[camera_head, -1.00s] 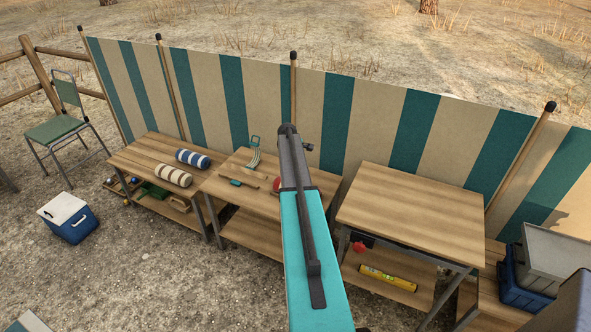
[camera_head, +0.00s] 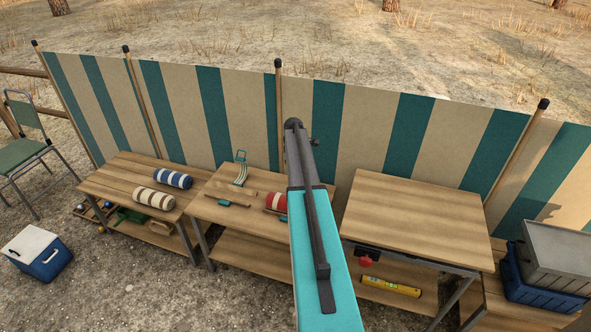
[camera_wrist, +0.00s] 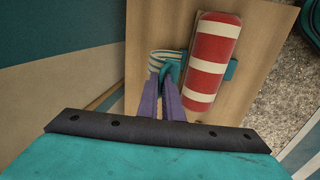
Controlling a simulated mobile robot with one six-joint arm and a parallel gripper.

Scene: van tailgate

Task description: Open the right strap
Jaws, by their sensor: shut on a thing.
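A red-and-white striped roll (camera_wrist: 214,62) lies on a wooden table; in the head view the roll (camera_head: 276,202) is partly hidden behind my arm. A teal strap part (camera_wrist: 232,70) shows at one side of the roll in the wrist view, and a striped webbing loop (camera_wrist: 162,57) with a teal end at the other. My gripper (camera_wrist: 169,80) has its purple fingers shut on the teal strap end beside the roll. Its fingertips are hidden in the head view. Another strap lies spread on the same table, with a teal buckle (camera_head: 240,156) at the back.
The right table (camera_head: 418,215) has a bare top, with a yellow level (camera_head: 390,286) below. A striped windbreak (camera_head: 365,120) stands close behind the tables.

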